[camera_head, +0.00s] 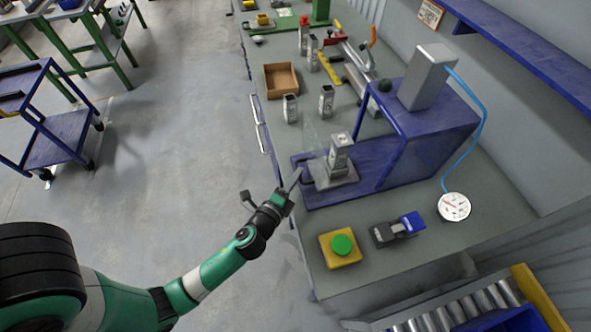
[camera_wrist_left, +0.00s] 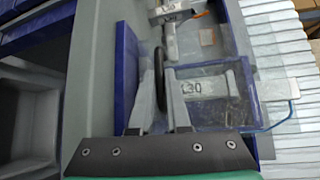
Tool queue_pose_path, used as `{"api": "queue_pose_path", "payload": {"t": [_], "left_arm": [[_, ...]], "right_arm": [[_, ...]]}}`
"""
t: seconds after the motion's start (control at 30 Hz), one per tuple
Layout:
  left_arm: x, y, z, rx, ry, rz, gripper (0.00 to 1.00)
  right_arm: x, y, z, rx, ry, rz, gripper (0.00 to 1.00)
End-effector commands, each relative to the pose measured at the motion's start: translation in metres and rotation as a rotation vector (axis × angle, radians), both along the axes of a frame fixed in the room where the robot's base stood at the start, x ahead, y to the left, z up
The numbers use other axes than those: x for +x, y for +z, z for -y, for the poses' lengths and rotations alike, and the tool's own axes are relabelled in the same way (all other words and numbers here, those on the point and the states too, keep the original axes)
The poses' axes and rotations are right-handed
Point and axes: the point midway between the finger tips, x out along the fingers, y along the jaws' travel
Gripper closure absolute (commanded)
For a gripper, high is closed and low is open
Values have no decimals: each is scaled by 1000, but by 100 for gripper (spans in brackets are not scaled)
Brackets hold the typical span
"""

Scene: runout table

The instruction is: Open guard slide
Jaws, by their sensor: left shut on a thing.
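The guard slide is a clear, hard-to-see panel (camera_wrist_left: 215,75) at the front of the blue press fixture (camera_head: 410,140). A dark handle (camera_head: 306,171) shows at the fixture's left edge, and it shows as a black bar in the left wrist view (camera_wrist_left: 160,78). My left gripper (camera_head: 296,180) reaches it from the lower left. In the left wrist view its fingers (camera_wrist_left: 160,112) are shut on the handle, one on each side. A grey block marked "30" (camera_head: 341,150) stands upright on a grey base behind the clear panel. My right gripper is not in view.
A yellow box with a green button (camera_head: 342,244) and a black and blue device (camera_head: 397,229) sit in front of the fixture. A round gauge (camera_head: 454,206) lies to the right. More metal blocks (camera_head: 326,101) and a cardboard tray (camera_head: 281,80) stand farther back on the bench.

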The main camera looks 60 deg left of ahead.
Motion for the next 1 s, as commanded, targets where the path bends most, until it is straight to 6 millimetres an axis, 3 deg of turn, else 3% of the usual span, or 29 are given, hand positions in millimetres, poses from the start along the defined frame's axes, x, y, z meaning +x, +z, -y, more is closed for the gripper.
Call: {"api": "queue_pose_path", "payload": {"t": [0.47,0.5,0.67,1.0], "left_arm": [[-1,1,3,1,-10,2,100],[-1,1,3,1,-10,2,84],[-1,1,2,1,-9,2,55],[-4,0,4,0,-9,-1,55]], "right_arm": [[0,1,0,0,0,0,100],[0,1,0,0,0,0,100],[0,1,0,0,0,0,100],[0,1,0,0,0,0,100]]}}
